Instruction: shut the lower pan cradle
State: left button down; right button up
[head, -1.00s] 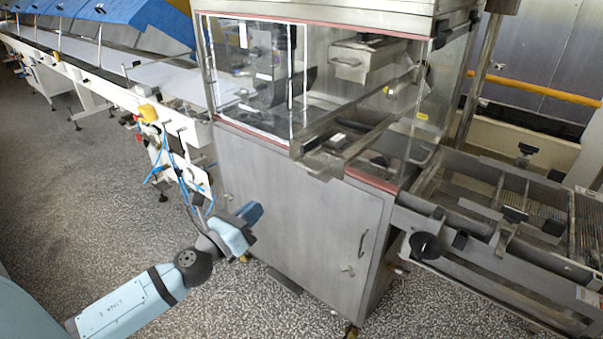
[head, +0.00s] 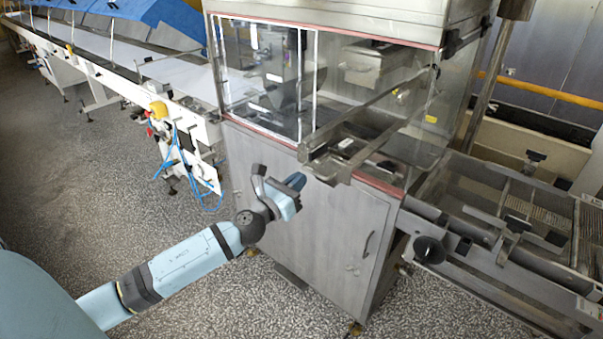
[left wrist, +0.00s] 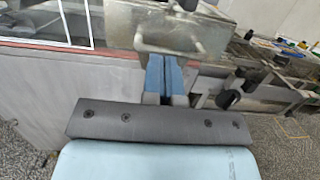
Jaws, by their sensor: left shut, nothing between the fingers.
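The lower pan cradle (head: 325,166) is a grey metal frame that sticks out of the front opening of the steel machine, above its cabinet. In the left wrist view its front plate (left wrist: 185,18) and looped handle (left wrist: 168,46) fill the top middle. My left gripper (head: 297,181) is shut and empty, just below and left of the cradle's front end. In the left wrist view its blue fingers (left wrist: 163,62) point up at the handle; I cannot tell whether they touch it. My right gripper is not in view.
An upper box with a handle (head: 362,68) sits inside the clear-walled housing, above the cradle. The cabinet (head: 300,230) stands below, and a mesh conveyor (head: 510,210) extends to the right. A white conveyor line (head: 110,65) with blue hoses runs at left. Speckled floor in front is free.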

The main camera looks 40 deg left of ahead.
aim_at(317, 166)
pick_arm(q)
jog(key=shift+x, duration=0.75)
jog(key=x, duration=0.3)
jog(key=shift+w+f, duration=0.25)
jog(key=shift+w, duration=0.15)
jog(key=shift+w+d+f, duration=0.1)
jog(key=shift+w, duration=0.35)
jog(key=shift+s, duration=0.1)
